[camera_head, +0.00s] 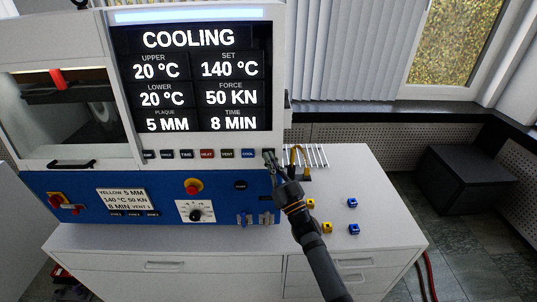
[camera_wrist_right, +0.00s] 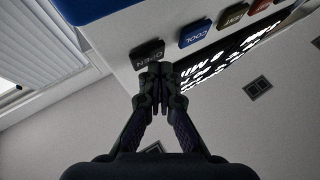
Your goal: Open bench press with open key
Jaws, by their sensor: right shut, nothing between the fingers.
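The bench press (camera_head: 125,158) is a white and blue machine with a screen (camera_head: 193,82) reading COOLING. Its window on the left shows a dark plate and a red part inside. A row of keys runs under the screen. The dark open key (camera_wrist_right: 148,54), lettered OPEN, is in the right wrist view beside the blue COOL key (camera_wrist_right: 196,34). My right gripper (camera_wrist_right: 160,74) is shut and empty, with its tips at the open key's edge; I cannot tell if they touch it. In the head view the right gripper (camera_head: 270,160) covers the key-row's right end. My left gripper is out of view.
The press stands on a white cabinet (camera_head: 375,190). Small blue blocks (camera_head: 353,203) and yellow blocks (camera_head: 327,227) lie right of my right arm. A rack with yellow-handled tools (camera_head: 305,160) stands behind it. A red mushroom button (camera_head: 193,186) is on the blue panel.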

